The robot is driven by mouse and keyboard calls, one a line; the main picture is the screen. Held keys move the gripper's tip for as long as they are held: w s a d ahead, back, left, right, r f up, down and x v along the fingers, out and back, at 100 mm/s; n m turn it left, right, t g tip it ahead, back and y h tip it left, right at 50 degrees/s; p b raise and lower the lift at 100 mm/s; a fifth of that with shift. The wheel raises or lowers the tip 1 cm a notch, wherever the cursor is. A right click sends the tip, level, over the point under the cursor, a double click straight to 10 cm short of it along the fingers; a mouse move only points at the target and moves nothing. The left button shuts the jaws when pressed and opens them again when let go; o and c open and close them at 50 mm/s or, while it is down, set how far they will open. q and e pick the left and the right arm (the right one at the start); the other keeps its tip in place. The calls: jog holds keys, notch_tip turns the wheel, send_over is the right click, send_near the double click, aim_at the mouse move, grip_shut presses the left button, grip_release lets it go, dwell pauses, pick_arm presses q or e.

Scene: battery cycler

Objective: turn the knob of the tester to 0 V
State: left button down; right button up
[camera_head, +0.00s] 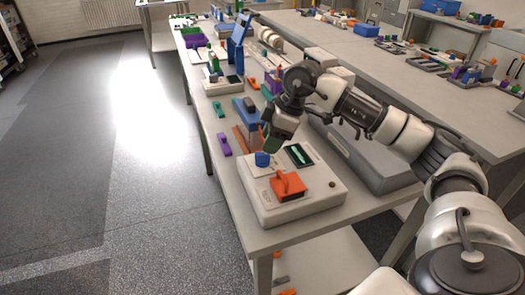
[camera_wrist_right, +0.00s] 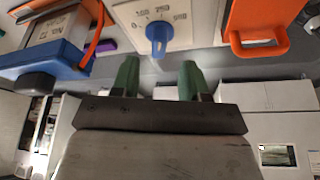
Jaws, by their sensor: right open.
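The tester (camera_head: 312,207) is a pale box near the front edge of the bench, with a small dark screen (camera_head: 299,154) and an orange handle-like part (camera_head: 288,185) on top. Its blue knob (camera_head: 262,159) stands on a white dial plate. In the right wrist view the knob (camera_wrist_right: 157,35) is near the top, with printed dial numbers including 0 around it; the exact setting is hard to read. My right gripper (camera_head: 271,144) is just above and behind the knob. Its green fingers (camera_wrist_right: 158,78) are open and empty, apart from the knob, which lines up with the gap between them.
The orange part (camera_wrist_right: 262,35) is beside the knob in the wrist view. A blue device (camera_head: 247,124) and a purple item (camera_head: 224,144) lie behind the tester. A grey case (camera_head: 372,160) is to the right, under my arm. Floor on the left is clear.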

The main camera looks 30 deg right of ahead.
aim_at(263, 154)
jog(key=x, duration=0.4)
jog(key=shift+w, duration=0.1)
jog(key=shift+w+a+f, duration=0.1)
jog(key=shift+a+f, duration=0.1)
jog(key=shift+f, duration=0.25)
pick_arm(q)
jog(key=shift+w+d+r, duration=0.1)
jog(key=shift+w+r, duration=0.1)
jog(key=shift+w, duration=1.05)
jog(key=shift+s, duration=0.1)
jog(key=shift+s, duration=0.35)
pick_arm(e)
grip_shut()
